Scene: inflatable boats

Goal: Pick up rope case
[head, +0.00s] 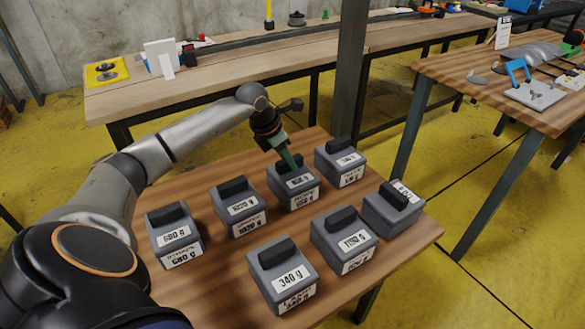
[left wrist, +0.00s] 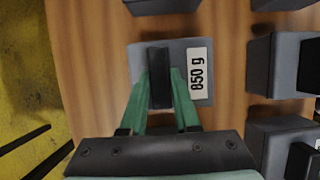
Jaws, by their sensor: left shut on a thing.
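Several grey cases with black top handles stand on the wooden table. My left gripper (head: 291,160) is over the back-row case marked 850 g (head: 299,184). In the left wrist view, the green fingers of my left gripper (left wrist: 161,88) lie on both sides of the black handle (left wrist: 158,68) and are shut on it. The 850 g label (left wrist: 197,74) faces right there. This case appears to rest on the table among the others. The small name print on its front is too small to read, so I cannot tell whether it holds rope. My right gripper is out of view.
Close neighbours are the 1020 g case (head: 240,208) to the left and another case (head: 341,163) to the right. Cases marked 680 g (head: 173,236) and 340 g (head: 281,276) stand farther off. A dark post (head: 348,75) rises behind the table. Long workbenches (head: 215,72) stand behind.

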